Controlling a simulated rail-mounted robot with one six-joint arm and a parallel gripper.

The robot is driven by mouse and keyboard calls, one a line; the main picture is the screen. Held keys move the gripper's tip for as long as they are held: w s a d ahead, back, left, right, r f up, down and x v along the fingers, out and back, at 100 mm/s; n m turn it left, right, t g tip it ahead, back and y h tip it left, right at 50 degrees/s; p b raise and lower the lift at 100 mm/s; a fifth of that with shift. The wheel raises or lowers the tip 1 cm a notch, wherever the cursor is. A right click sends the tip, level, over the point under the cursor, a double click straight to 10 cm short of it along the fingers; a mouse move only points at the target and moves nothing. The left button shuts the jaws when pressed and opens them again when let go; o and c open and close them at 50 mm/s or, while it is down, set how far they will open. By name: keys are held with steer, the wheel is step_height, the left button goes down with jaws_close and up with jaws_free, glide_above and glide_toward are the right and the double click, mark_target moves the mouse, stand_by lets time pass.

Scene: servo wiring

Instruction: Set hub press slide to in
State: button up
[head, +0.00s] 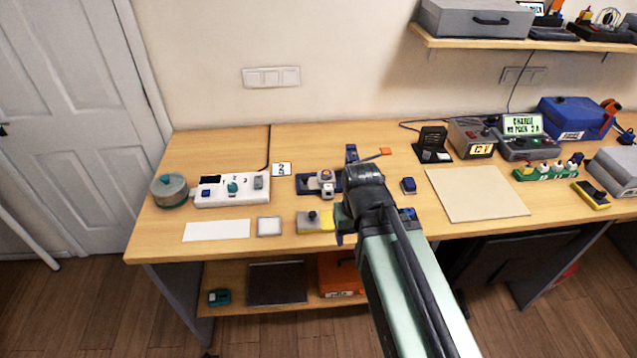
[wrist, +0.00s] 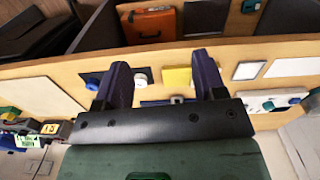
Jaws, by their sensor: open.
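What looks like the hub press (head: 306,184) is a dark blue base on the bench in the head view, left of my gripper. A pale grey block (head: 327,184) with a small orange part sits at its right end; I take this for the slide, but cannot tell its setting. My gripper (head: 345,192) is open and empty, over the bench just right of the block; my arm hides what is behind it. In the wrist view my two dark blue fingers (wrist: 160,66) are wide apart. A small grey and blue part (wrist: 172,100) shows between them, mostly hidden.
A yellow block (head: 312,222) stands close in front of the press. A grey tray (head: 269,227) and a white control box (head: 232,190) lie to the left. A shelf (head: 520,42) hangs at the upper right.

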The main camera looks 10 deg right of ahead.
steer(key=shift+c, duration=0.5)
steer(key=shift+m, duration=0.4)
steer(key=w+a, duration=0.1)
steer(key=w, duration=0.4)
steer(key=w+a, duration=0.1)
steer(key=w, duration=0.4)
steer(key=w+a+f+b, duration=0.1)
steer(key=w, duration=0.5)
steer(key=shift+w+a, duration=0.1)
steer(key=shift+a, duration=0.15)
steer(key=shift+c, duration=0.6)
steer(key=m, duration=1.1)
glide_toward(305, 177)
step_height(305, 177, down, 11)
steer(key=b, duration=1.1)
steer(key=shift+r, duration=0.35)
